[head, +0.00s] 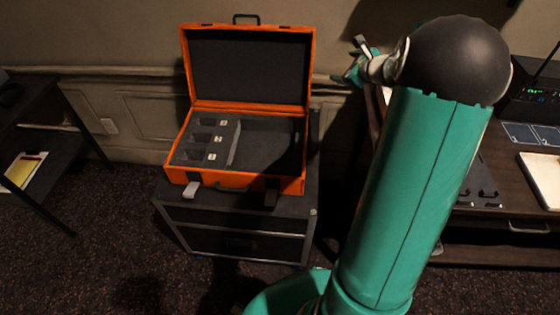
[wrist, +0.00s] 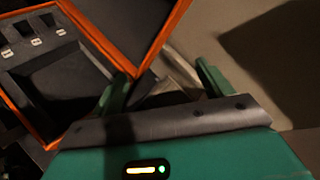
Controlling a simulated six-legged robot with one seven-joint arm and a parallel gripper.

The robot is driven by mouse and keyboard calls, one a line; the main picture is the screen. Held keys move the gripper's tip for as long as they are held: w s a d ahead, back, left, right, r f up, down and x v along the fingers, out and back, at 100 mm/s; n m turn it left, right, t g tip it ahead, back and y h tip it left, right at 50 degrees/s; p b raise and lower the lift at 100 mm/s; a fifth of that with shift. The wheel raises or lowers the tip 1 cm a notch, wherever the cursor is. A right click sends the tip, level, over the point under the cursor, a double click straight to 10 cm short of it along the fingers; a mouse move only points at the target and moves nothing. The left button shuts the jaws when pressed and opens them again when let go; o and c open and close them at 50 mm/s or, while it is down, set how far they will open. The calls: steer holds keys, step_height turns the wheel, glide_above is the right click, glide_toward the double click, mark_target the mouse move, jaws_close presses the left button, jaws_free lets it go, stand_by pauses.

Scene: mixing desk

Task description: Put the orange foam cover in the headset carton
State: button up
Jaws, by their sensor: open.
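I cannot make out an orange foam cover or a headset carton in either view. My gripper (head: 357,66) is raised at the upper middle right of the head view, to the right of an open orange case. In the wrist view my gripper (wrist: 162,84) shows two teal fingers spread apart. I see nothing clearly held between them. Beyond the fingers lie the case's orange rim and dark interior.
The open orange case (head: 240,181) stands on a black drawer cabinet (head: 240,218), its lid up. A grey slotted foam insert (head: 207,141) fills its left part; its right part looks empty. A dark desk (head: 500,222) at right carries a pale tray (head: 541,181). A black table (head: 40,135) stands at left.

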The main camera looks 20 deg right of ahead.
steer(key=s+a+r+n+g+y, duration=0.1)
steer(key=s+a+r+n, duration=0.15)
steer(key=a+n, duration=0.45)
steer(key=s+a+r+n+g+y, duration=0.2)
steer(key=s+a+n, duration=0.15)
steer(key=a, duration=0.85)
steer(key=s+a+r+n+g+y, duration=0.1)
steer(key=s+a+r+n, duration=0.25)
steer(key=a, duration=0.55)
steer(key=s+a+f+n+g+h, duration=0.1)
steer(key=s+a+n+h, duration=0.1)
steer(key=s+a+n, duration=0.2)
steer(key=s+a+f+n+g+h, duration=0.1)
steer(key=s+a+n, duration=0.3)
steer(key=s+n, duration=0.6)
steer(key=s+g+h, duration=0.1)
steer(key=s, duration=0.5)
steer(key=shift+s+f+n, duration=0.15)
steer(key=shift+s+n, duration=0.05)
steer(key=shift+n, duration=0.2)
